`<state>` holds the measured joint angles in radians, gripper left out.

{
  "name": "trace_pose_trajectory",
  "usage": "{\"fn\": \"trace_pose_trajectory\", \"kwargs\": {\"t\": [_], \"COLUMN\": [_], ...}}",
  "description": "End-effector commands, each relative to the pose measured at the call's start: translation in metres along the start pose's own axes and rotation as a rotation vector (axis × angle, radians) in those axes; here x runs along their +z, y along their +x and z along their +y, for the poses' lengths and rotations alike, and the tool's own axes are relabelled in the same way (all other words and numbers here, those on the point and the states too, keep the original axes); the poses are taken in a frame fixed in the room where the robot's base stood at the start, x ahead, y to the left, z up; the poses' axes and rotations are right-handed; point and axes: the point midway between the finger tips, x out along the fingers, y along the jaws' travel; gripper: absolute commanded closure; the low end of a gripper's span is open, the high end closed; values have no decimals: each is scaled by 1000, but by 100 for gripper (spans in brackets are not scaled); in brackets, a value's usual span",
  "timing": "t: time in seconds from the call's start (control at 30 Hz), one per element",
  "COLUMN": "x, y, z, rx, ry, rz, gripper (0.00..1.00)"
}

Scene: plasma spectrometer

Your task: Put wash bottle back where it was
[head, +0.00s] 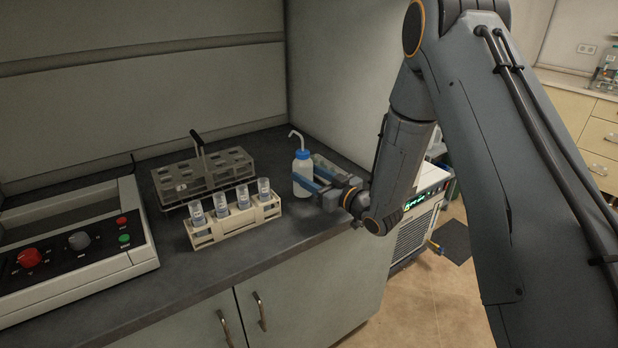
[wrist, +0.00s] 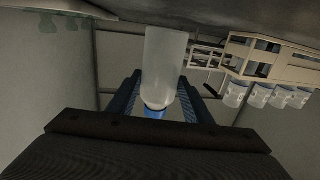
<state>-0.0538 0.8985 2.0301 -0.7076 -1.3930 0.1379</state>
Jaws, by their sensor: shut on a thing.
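The wash bottle (head: 302,166) has a whitish body, a blue cap and a bent white spout. It is upright at the right end of the dark counter in the head view, by the side wall. My gripper (head: 312,182) reaches it from the right, its blue-lined fingers on either side of the body. In the wrist view the bottle (wrist: 164,68) appears upside down between the two fingers (wrist: 162,100), and the gripper is shut on it. The bottle's base looks at or close to the counter; I cannot tell whether it touches.
A cream rack (head: 236,222) with several labelled vials stands left of the bottle. Behind it is a grey rack (head: 205,178) with a black handle. A device with red and green buttons (head: 75,250) fills the counter's left. Bare counter (head: 290,238) lies in front of the bottle.

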Motion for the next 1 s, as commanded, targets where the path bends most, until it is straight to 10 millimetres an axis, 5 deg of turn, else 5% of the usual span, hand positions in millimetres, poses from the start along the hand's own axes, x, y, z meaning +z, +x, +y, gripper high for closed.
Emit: {"fn": "trace_pose_trajectory", "kwargs": {"t": [0.57,0.6,0.67,1.0], "x": [16,16,15,14], "y": [0,0,0,0], "z": [0,0,0,0], "rx": [0,0,0,0], "ry": [-1,-1,-1,-1], "rz": [2,0,0,0], "gripper": [63,48,38,36]}}
